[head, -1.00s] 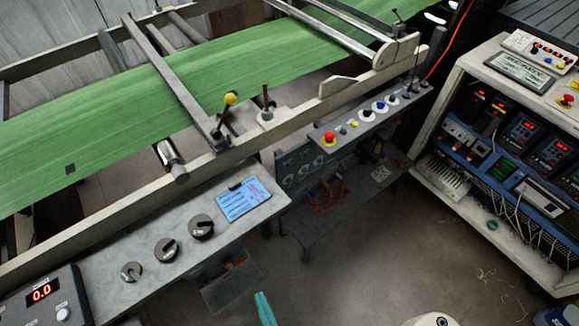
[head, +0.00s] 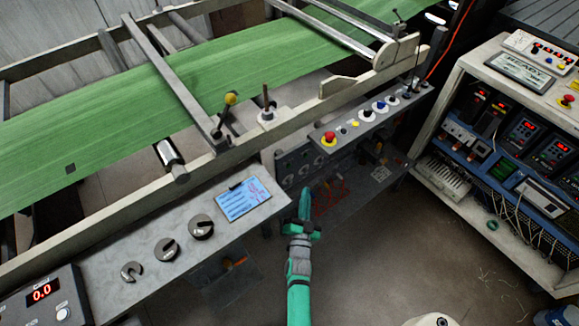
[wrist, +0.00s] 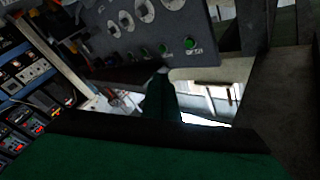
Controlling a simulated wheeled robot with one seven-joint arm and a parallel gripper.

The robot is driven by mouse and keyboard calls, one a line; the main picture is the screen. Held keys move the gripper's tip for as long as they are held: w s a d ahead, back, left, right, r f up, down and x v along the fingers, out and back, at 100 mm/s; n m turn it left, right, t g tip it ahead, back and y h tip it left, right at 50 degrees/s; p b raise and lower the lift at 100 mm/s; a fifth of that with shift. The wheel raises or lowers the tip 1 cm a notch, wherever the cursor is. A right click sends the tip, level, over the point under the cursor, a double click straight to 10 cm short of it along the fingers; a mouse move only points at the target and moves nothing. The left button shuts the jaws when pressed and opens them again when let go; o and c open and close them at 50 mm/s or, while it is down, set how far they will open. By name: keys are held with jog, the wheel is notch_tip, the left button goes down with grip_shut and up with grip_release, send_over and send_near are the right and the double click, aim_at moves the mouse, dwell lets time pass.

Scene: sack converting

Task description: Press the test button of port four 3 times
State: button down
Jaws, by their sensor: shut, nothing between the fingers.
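A dark grey port panel (head: 293,164) stands under the button strip, below the machine's rail. It shows round white-rimmed ports and small green buttons. In the wrist view the panel (wrist: 190,25) is upside down, with a green button (wrist: 189,44) and another green button (wrist: 163,48) lit near its edge. The labels are too small to read, so I cannot tell which button belongs to port four. My gripper (head: 305,190) is shut and empty, pointing up toward the panel in front of its lower part. In the wrist view its dark green fingers (wrist: 160,95) appear apart from the buttons.
A button strip (head: 370,118) with a red knob (head: 329,138) juts out above the panel. A shelf (head: 365,180) with loose parts lies below. A grey console (head: 130,235) with dials is at left; an instrument rack (head: 450,90) stands right. The floor between is clear.

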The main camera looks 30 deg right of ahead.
aim_at(289, 166)
jog(key=shift+w+d+r+m, duration=0.1)
jog(key=shift+w+d+m, duration=0.1)
jog(key=shift+d, duration=0.3)
jog(key=shift+w+d+r+m, duration=0.1)
jog(key=shift+w+d, duration=0.05)
jog(key=shift+d, duration=0.3)
jog(key=w, duration=0.8)
jog(key=shift+w+a, duration=0.4)
jog(key=shift+w, duration=0.25)
dwell(1.3)
jog(key=shift+w, duration=0.2)
jog(key=shift+w, duration=0.4)
dwell(0.9)
jog(key=shift+s, duration=0.85)
